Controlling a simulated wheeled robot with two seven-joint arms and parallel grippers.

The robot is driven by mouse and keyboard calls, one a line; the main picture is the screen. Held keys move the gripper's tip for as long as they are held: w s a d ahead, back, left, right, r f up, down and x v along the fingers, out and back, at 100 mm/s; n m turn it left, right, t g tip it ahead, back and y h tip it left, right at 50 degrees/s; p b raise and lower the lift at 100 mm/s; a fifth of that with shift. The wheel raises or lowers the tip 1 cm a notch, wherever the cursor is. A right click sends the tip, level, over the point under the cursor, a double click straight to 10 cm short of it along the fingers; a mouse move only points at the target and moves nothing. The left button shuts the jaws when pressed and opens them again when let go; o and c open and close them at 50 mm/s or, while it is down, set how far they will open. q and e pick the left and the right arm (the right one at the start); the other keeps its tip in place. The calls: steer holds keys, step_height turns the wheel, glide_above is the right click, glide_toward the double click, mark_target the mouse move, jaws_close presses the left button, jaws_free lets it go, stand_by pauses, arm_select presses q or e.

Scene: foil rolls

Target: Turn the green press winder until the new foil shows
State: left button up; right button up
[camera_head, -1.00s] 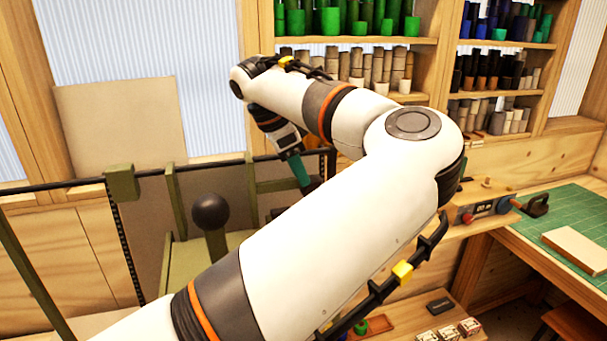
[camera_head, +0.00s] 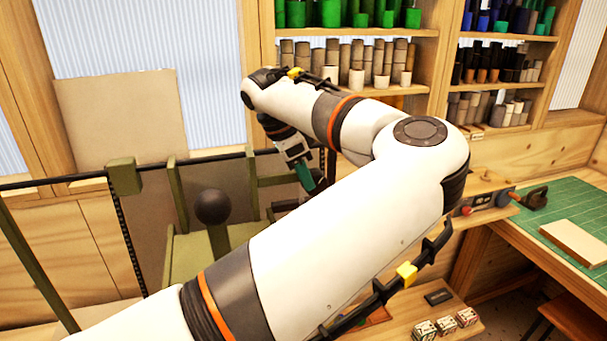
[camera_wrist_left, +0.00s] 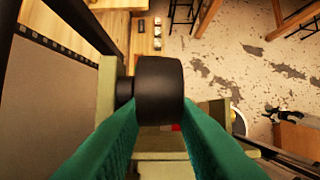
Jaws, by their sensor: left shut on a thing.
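The green press (camera_head: 124,177) stands at the left in the head view, with a dark ball-topped lever (camera_head: 212,207). My left gripper (camera_head: 305,178) is behind my forearm at the press's right side. In the left wrist view, its green fingers (camera_wrist_left: 160,112) are shut on a black cylindrical knob, the winder's grip (camera_wrist_left: 160,80), beside a green press arm (camera_wrist_left: 107,90). The winder's mount is mostly hidden behind my arm in the head view. A brownish sheet edged by a dark perforated strip (camera_wrist_left: 60,45) lies at the left of the wrist view. My right gripper is not in view.
Shelves of coloured rolls (camera_head: 345,14) stand at the back. A green cutting mat (camera_head: 575,212) with a pale block (camera_head: 575,243) is at the right. Small printed boxes (camera_head: 446,325) sit on a low wooden surface. A pale board (camera_head: 120,120) leans by the window.

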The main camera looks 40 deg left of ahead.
mark_target(315, 172)
arm_select(q)
steer(key=g, duration=0.1)
steer(key=g+y, duration=0.1)
steer(key=shift+w+d+r+g, duration=0.1)
steer(key=shift+w+r+g, duration=0.2)
steer(key=shift+w, duration=0.05)
steer(key=shift+w+d+r+g+y, duration=0.1)
steer(key=shift+w+r+g+y, duration=0.1)
steer(key=shift+g+y, duration=0.4)
steer(key=shift+w+d+r+g+y, duration=0.1)
steer(key=shift+w+g+y, duration=0.15)
steer(key=shift+g, duration=0.65)
steer(key=o, duration=0.7)
steer(key=r, duration=0.1)
steer(key=r+b, duration=0.1)
steer(key=r, duration=0.1)
steer(key=r+b, duration=0.1)
steer(key=shift+w+d+r, duration=0.15)
steer(key=shift+w+d, duration=0.05)
steer(key=shift+w, duration=0.15)
step_height(315, 172, up, 8)
steer(key=w, duration=0.1)
steer(key=shift+d+f+p, duration=0.25)
steer(key=shift+d+p, duration=0.05)
steer(key=shift+d, duration=0.05)
